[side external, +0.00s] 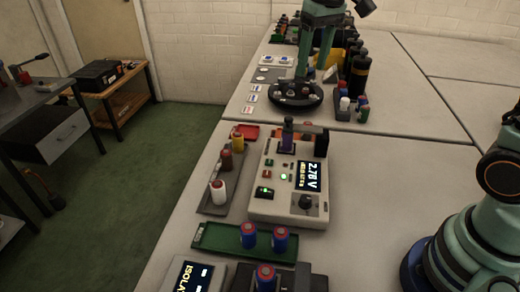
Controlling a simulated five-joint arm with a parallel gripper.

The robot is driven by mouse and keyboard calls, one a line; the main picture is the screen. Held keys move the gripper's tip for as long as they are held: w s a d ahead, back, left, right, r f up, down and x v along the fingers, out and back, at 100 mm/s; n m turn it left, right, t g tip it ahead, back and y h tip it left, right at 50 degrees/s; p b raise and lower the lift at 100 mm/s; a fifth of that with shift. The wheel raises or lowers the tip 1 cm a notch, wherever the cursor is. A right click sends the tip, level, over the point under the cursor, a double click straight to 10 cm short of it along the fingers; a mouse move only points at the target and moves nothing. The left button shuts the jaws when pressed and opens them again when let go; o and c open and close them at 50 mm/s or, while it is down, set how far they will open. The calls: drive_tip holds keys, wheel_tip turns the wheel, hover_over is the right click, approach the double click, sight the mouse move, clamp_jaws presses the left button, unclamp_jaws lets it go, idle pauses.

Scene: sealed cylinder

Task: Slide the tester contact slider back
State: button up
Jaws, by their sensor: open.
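The tester (264,203) is a pale box on the table in the middle of the side external view. Its lit display (308,176) reads 2.78 V, and a green lamp glows on its face. At its far end a purple cell (287,143) sits at the cradle, with a dark upright part directly behind or above it. A black block (322,144), which looks like the contact slider, stands to the right of the cell. Whether it touches the cell is unclear.
A green tray (215,237) with blue-and-red cells stands in front of the tester. A grey tray (211,207) with several cells lies to its left. A black round holder (294,101) and dark cylinders (358,78) stand farther back. The table right of the tester is clear.

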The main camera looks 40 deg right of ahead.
drive_tip(key=g, duration=0.2)
approach(289, 118)
wheel_tip(289, 118, down, 8)
drive_tip(key=shift+s+f, duration=0.1)
drive_tip(key=shift+s, duration=0.05)
idle(0.4)
clamp_jaws()
idle(1.3)
